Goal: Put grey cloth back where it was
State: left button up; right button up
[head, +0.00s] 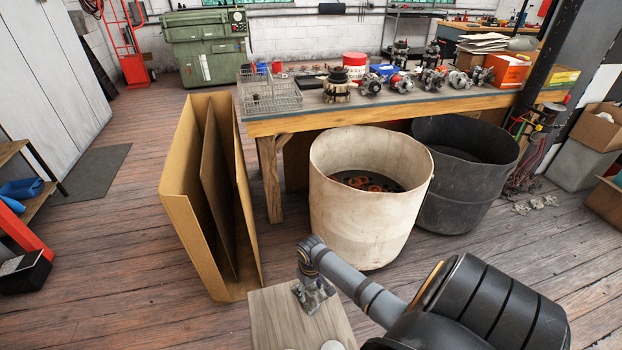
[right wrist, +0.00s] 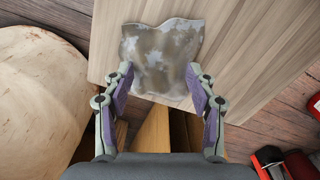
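The grey cloth (right wrist: 161,45), mottled and stained with brown, lies on a light wooden top in the right wrist view. My right gripper (right wrist: 158,72) is open, its two fingers wide apart at the near part of the cloth, one tip by each side. Whether the tips touch it cannot be told. In the head view my right gripper (head: 312,292) points down over the wooden top (head: 272,310); cloth and fingers are hard to tell apart there. My left gripper is out of view.
A large cream bin (head: 365,225) with rusty parts inside stands just beyond the wooden top, with a black bin (head: 465,190) beside it. An open cardboard box (head: 180,225) stands to the left. The workbench (head: 410,108) behind holds alternators, a wire basket and boxes.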

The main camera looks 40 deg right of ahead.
aim_at(311, 291)
jog(key=shift+r, duration=0.2)
notch_tip(311, 291, up, 3)
jog(key=shift+r+p, duration=0.15)
jog(key=shift+p, duration=0.55)
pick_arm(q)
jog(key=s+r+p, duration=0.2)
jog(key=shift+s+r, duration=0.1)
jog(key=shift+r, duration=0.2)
pick_arm(e)
notch_tip(311, 291, up, 8)
jog(key=shift+r, duration=0.25)
